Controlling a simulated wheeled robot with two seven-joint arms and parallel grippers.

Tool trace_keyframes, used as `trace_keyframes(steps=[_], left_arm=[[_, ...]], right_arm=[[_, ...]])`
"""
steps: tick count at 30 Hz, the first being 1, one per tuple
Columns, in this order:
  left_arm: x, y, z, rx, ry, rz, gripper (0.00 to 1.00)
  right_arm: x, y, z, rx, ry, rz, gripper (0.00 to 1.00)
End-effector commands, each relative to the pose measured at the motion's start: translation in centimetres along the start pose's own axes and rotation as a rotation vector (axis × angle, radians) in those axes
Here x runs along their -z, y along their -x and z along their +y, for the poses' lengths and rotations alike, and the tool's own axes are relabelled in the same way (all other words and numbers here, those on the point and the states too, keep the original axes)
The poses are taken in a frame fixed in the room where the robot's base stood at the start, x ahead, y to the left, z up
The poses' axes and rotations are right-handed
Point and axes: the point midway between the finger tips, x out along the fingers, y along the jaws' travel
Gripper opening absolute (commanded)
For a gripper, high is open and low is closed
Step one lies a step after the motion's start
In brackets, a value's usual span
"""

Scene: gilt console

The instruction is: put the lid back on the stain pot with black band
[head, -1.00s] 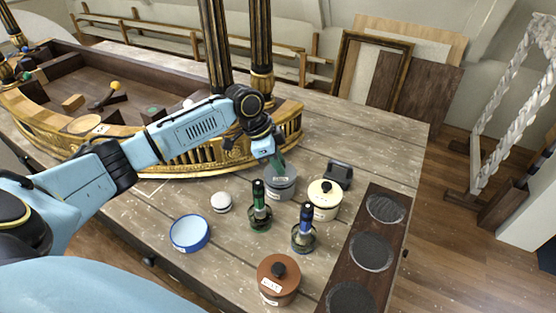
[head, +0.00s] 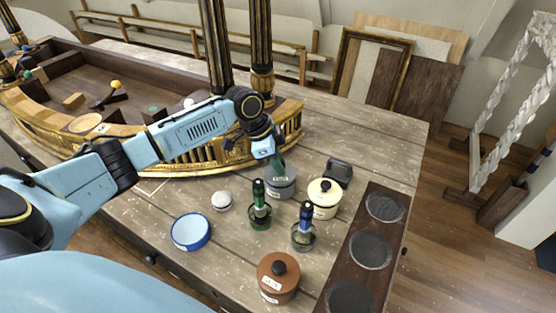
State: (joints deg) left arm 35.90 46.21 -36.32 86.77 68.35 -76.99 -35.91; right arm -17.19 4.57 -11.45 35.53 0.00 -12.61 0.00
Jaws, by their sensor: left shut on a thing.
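A grey pot (head: 281,190) stands on the table, with a pale label and a darker line round its side. Its grey lid (head: 282,178), with a label on top, is on or just above the pot's mouth; I cannot tell if there is a gap. My left gripper (head: 277,165) points down at the lid and is shut on it, apparently by its knob, which the fingers hide. I cannot make out the black band clearly. My right gripper is not in view.
A cream lidded pot (head: 322,205), green bottle (head: 260,212) and blue bottle (head: 304,236) stand close by. A brown lidded pot (head: 278,286), blue round tin (head: 190,232), small white round item (head: 221,201) and dark object (head: 338,171) surround them. A dark board (head: 345,265) lies right.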

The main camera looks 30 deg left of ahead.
Motion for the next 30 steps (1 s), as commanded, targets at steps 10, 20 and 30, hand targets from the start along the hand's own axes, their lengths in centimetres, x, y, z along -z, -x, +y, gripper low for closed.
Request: trace_keyframes(steps=[10, 20, 30], left_arm=[[0.03, 0.05, 0.0, 0.0, 0.0, 0.0, 0.01], [0.05, 0.08, 0.0, 0.0, 0.0, 0.0, 0.01], [0.0, -0.01, -0.01, 0.0, 0.0, 0.0, 0.01]], right_arm=[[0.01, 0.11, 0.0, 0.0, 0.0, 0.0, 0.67], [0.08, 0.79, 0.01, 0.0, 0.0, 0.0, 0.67], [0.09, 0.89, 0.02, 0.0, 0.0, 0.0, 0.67]])
